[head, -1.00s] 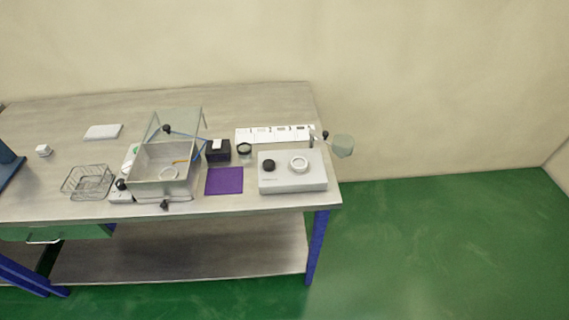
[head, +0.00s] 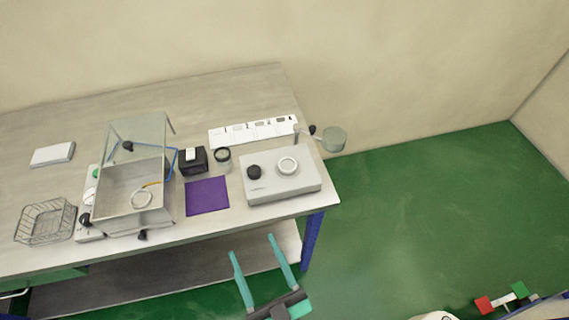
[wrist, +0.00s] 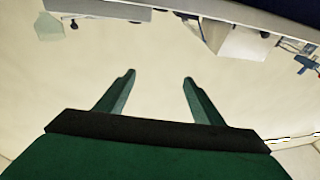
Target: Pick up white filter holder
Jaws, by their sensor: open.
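A white ring (head: 288,166) sits on top of a pale grey box-shaped device at the right of the bench. A second whitish ring (head: 141,199) lies in the open metal chamber (head: 109,187). A small white piece (head: 190,154) rests on a black block (head: 193,166). I cannot tell which of these is the white filter holder. My gripper (head: 253,246) is open and empty, in front of the bench edge and apart from all of them. The wrist view shows its two green fingers (wrist: 159,77) spread with nothing between.
The device (head: 262,193) also carries a black knob (head: 254,172). A purple mat (head: 207,196), a dark-rimmed jar (head: 223,160), a white labelled strip (head: 253,133) and a wire basket (head: 45,221) share the bench. A clear raised lid (head: 140,135) stands over the chamber. The bench's back is clear.

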